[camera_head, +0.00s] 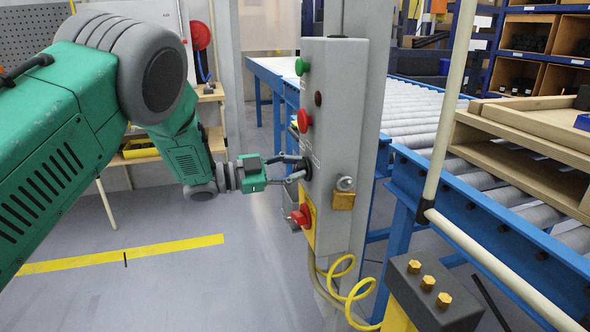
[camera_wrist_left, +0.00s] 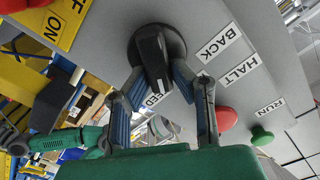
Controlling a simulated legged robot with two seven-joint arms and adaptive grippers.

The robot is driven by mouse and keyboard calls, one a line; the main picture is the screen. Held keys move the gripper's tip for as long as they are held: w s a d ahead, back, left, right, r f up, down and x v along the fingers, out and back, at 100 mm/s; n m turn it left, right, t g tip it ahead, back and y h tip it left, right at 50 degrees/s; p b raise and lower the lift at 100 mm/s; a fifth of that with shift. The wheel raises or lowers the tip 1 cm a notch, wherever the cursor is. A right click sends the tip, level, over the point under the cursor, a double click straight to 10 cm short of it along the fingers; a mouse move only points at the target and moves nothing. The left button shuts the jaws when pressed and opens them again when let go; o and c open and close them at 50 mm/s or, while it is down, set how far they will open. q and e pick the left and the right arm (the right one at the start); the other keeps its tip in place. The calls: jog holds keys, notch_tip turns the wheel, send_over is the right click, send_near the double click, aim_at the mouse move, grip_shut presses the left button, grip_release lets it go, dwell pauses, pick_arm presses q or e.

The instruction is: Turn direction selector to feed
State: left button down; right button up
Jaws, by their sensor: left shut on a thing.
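The direction selector is a black handle on a round black base (camera_wrist_left: 150,45), on the face of a grey control box (camera_head: 340,120). My left gripper (camera_wrist_left: 158,78) is shut on the handle, with one finger on each side. A BACK label (camera_wrist_left: 220,43) lies to the right of the selector in the wrist view. Another label, ending in ED (camera_wrist_left: 153,98), is partly hidden behind the fingers. I cannot tell exactly where the handle points. My right gripper is not in view.
A green button (camera_head: 301,66) and a red button (camera_head: 304,120) sit above the selector. A red switch on a yellow plate (camera_head: 302,217) and a padlock (camera_head: 344,193) are lower. A roller conveyor (camera_head: 430,125) stands behind, right. Floor is free at left.

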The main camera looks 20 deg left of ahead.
pick_arm(q)
jog(key=shift+s+f+m, duration=0.1)
jog(key=shift+f+m, duration=0.05)
jog(key=shift+m, duration=0.65)
jog(key=c, duration=1.4)
grip_release()
jog(key=shift+s+a, duration=0.1)
jog(key=shift+a, duration=0.05)
jog(key=v, duration=1.1)
jog(key=shift+a, duration=0.3)
